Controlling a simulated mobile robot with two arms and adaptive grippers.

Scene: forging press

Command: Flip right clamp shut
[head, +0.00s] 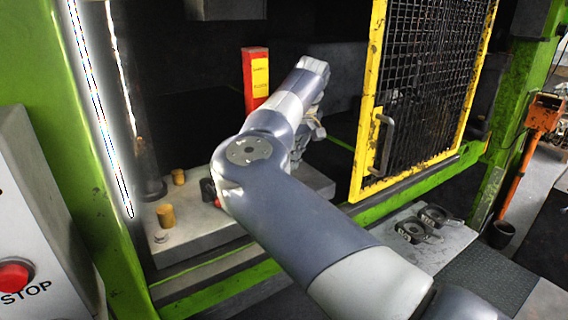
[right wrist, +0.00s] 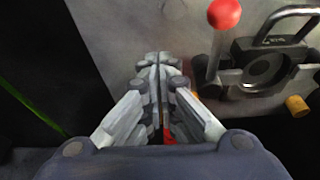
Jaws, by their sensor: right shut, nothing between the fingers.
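My right gripper (right wrist: 158,85) is shut and empty in the right wrist view, over the edge of a grey plate. A dark clamp (right wrist: 262,72) with a round opening lies to its right, apart from the fingers. A lever with a red ball knob (right wrist: 225,14) rises from the clamp's left side. Whether this is the right clamp I cannot tell for sure. In the head view the right gripper (head: 316,128) is small and partly hidden behind my arm. A small red and dark part (head: 208,190) shows left of my forearm. My left gripper is out of view.
The grey press bed (head: 205,235) bears yellow pegs (head: 166,215). A red post (head: 255,80) stands behind my arm. A yellow mesh gate (head: 375,100) is at the right. Two dark ring-shaped parts (head: 413,230) lie on a plate in front.

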